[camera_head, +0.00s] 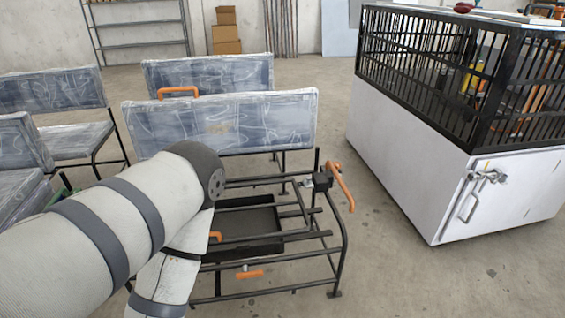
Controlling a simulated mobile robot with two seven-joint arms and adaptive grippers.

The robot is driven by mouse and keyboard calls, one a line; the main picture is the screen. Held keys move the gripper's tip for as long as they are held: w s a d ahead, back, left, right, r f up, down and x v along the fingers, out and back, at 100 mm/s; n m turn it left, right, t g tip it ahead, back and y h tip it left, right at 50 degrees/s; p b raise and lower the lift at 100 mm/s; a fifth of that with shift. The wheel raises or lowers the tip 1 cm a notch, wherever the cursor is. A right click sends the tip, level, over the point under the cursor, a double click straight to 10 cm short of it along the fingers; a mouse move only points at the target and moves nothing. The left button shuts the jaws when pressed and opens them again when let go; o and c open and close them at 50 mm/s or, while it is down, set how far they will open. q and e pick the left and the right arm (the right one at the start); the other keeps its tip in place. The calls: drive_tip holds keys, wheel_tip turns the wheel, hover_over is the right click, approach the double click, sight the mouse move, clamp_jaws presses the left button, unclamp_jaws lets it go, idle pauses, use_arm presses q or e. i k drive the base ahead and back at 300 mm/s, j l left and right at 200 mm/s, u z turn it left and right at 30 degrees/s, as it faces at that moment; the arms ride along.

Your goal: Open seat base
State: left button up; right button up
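A seat with a black tube frame (338,243) stands in the centre. Its upright backrest (225,124) is grey-blue and wrapped in clear plastic. No cushion lies on the frame; its bars and a dark tray (245,220) show. Orange handles sit at the right side (341,186), at the front bar (249,274) and near the tray (215,236). Another orange handle (178,91) shows at the backrest's top left. My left arm comes in from the left and bends down in front of the frame, hiding its left part. Neither gripper shows in this view.
More plastic-wrapped seats stand at the left (52,90) and one behind (208,73). A white cabinet with a black cage top (440,150) stands at the right. Shelving (140,27) and cardboard boxes (226,32) stand at the back. Concrete floor between frame and cabinet is clear.

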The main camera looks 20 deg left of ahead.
sight(279, 234)
drive_tip(key=i+u, duration=0.1)
drive_tip(key=u, duration=0.3)
drive_tip(key=i+u, duration=0.15)
drive_tip(key=u, duration=0.3)
drive_tip(key=i+l+u, duration=0.1)
drive_tip(key=u, duration=0.3)
drive_tip(key=i+l+u, duration=0.1)
drive_tip(key=u, duration=0.3)
